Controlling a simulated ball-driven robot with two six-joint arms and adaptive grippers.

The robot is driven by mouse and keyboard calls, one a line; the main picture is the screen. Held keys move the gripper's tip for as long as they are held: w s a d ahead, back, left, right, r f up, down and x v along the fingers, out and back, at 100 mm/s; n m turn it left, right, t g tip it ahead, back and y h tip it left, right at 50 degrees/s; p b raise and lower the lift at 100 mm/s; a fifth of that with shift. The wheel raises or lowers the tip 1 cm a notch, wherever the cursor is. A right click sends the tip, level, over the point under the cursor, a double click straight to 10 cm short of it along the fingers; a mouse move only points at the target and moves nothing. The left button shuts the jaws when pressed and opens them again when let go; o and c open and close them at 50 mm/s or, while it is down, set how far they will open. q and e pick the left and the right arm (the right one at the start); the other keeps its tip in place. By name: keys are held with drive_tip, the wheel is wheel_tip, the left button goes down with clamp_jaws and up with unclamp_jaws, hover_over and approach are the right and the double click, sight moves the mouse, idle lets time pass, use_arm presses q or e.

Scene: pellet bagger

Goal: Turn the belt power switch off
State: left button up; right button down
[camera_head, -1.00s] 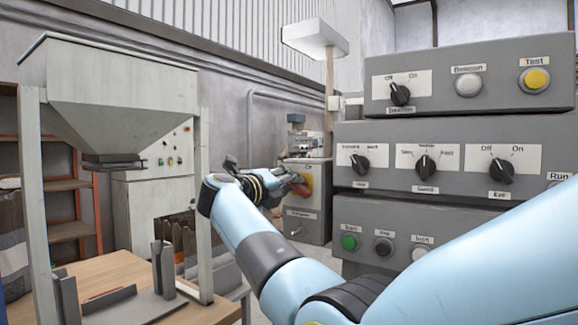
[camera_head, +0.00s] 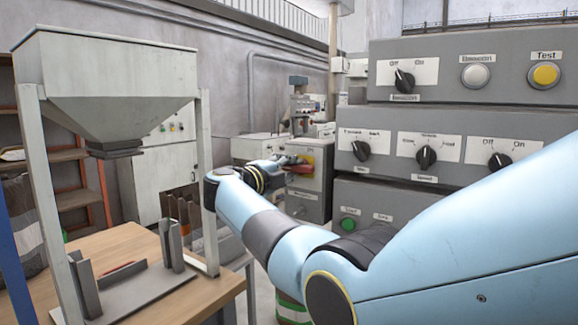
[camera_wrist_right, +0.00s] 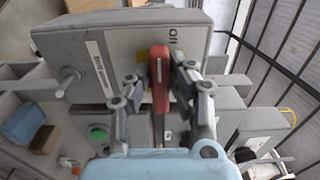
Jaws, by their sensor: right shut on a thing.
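The belt power switch, a red handle (camera_head: 301,169) on a yellow plate, is on the front of a grey box (camera_head: 312,205) beyond the control panels. In the right wrist view the red handle (camera_wrist_right: 160,80) stands between the two fingers of my right gripper (camera_wrist_right: 160,88), which is shut on it. An "Off" style marking shows above the handle there. In the head view my right gripper (camera_head: 287,165) reaches the handle from the left, and its fingers partly hide the switch. My left gripper is not in view.
Stacked grey panels with black knobs (camera_head: 426,157) and buttons stand close on the right, behind my right arm. A hopper (camera_head: 110,90) over a wooden table (camera_head: 125,245) stands on the left. A lever (camera_wrist_right: 68,80) sticks out of the grey box.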

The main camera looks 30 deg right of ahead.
drive_tip(key=shift+d, duration=0.1)
drive_tip(key=c, duration=1.2)
unclamp_jaws()
drive_tip(key=shift+d, duration=0.1)
drive_tip(key=shift+s+a, duration=0.1)
drive_tip(key=shift+a, duration=0.1)
drive_tip(key=v, duration=0.7)
